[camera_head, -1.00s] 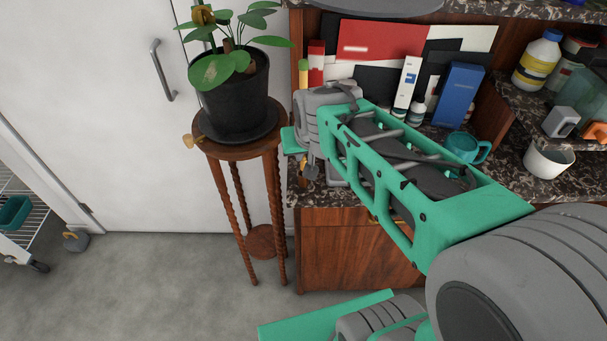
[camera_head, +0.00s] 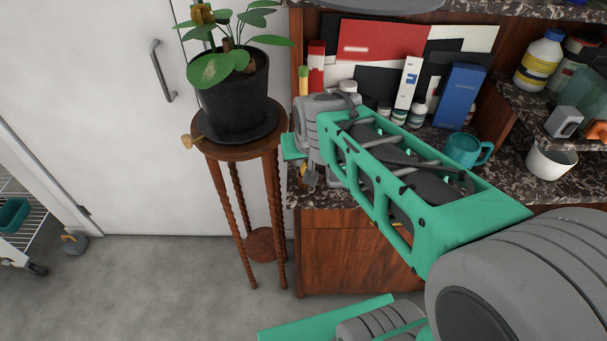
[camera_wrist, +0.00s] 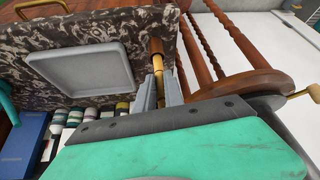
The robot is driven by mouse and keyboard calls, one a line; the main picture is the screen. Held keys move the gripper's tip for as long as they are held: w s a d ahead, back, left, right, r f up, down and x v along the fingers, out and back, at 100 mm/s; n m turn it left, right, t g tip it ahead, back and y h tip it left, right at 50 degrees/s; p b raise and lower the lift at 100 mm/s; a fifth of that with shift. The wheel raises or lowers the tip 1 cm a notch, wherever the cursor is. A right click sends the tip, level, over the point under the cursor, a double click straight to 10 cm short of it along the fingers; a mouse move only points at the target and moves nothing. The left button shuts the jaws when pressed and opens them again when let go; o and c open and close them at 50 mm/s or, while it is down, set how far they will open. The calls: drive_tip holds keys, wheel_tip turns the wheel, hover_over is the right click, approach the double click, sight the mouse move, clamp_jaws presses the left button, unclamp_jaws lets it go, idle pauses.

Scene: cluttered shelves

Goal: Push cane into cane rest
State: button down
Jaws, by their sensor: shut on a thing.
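My gripper (camera_wrist: 160,88) is shut on a slim brass-coloured rod with a brown wooden end, which I take to be the cane (camera_wrist: 157,48). Its brown end lies beside the edge of the marbled counter in the wrist view. In the head view my gripper (camera_head: 309,176) points down at the counter's left front corner, next to the plant stand. My own arm hides much of the rod there. I cannot make out the cane rest for certain in either view.
A wooden plant stand (camera_head: 274,178) with a black potted plant (camera_head: 235,95) stands close left of my gripper. The counter (camera_wrist: 28,60) carries a grey square tray (camera_wrist: 85,72), bottles and a teal mug (camera_head: 463,149). A blue box (camera_head: 459,95) stands behind.

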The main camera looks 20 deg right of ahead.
drive_tip(key=shift+f+b, duration=1.45)
drive_tip(key=shift+f, duration=0.4)
idle(0.5)
drive_tip(key=c, duration=1.4)
unclamp_jaws()
drive_tip(key=shift+o, duration=0.2)
drive_tip(key=v, duration=0.7)
drive_tip(key=s+f+n+g+p, duration=0.1)
drive_tip(key=s+f+g+p, duration=0.1)
drive_tip(key=s, duration=0.8)
drive_tip(key=shift+s+f+g+y+p, duration=0.3)
drive_tip(key=shift+f+p, duration=0.35)
drive_tip(key=shift+f, duration=0.55)
